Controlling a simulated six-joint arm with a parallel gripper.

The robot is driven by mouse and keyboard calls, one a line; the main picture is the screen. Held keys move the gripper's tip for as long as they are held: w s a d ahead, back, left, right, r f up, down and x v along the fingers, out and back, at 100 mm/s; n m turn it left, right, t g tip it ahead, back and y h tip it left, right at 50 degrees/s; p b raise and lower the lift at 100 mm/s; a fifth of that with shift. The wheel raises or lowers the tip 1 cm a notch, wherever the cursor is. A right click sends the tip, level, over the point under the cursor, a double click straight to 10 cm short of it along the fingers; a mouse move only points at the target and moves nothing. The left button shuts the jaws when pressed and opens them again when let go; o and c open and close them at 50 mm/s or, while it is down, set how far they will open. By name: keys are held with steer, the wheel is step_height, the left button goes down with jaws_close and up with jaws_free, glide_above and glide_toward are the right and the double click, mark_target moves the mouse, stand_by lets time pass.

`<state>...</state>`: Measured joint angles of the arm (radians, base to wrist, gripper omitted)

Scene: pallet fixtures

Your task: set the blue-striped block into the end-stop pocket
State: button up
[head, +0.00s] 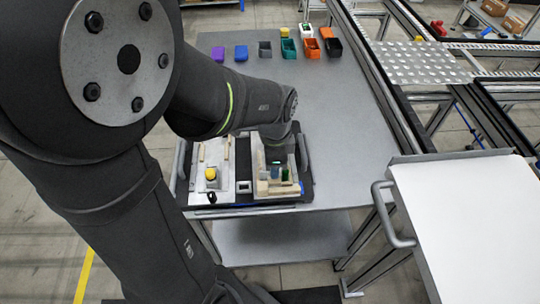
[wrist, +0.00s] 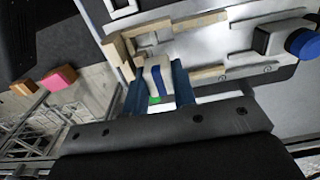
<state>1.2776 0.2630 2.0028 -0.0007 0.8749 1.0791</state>
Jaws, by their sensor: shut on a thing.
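The blue-striped block (wrist: 155,72) is pale, with a blue band down its face and a small green patch at its near end. My gripper (wrist: 156,90) is shut on it, with one blue finger on each side. In the head view my gripper (head: 279,172) is low over the right fixture plate (head: 259,157), partly hidden by my wrist. Wooden strips (wrist: 118,52) form a corner just beyond and left of the block in the wrist view, like the end-stop pocket. Whether the block touches the strips or the plate below I cannot tell.
A second plate with a yellow knob (head: 210,173) lies to the left. A dark clamp with a blue round end (wrist: 303,44) is at the right in the wrist view. Several coloured bins (head: 264,49) stand at the table's back. The grey table (head: 340,130) is clear on the right.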

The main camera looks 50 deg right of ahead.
steer(key=shift+f, duration=0.2)
stand_by(0.4)
steer(key=shift+f, duration=0.3)
steer(key=o, duration=1)
steer(key=shift+o, duration=0.2)
steer(key=shift+r, duration=0.1)
step_height(320, 180, up, 17)
steer(key=shift+r, duration=0.2)
step_height(320, 180, down, 18)
steer(key=shift+r, duration=0.5)
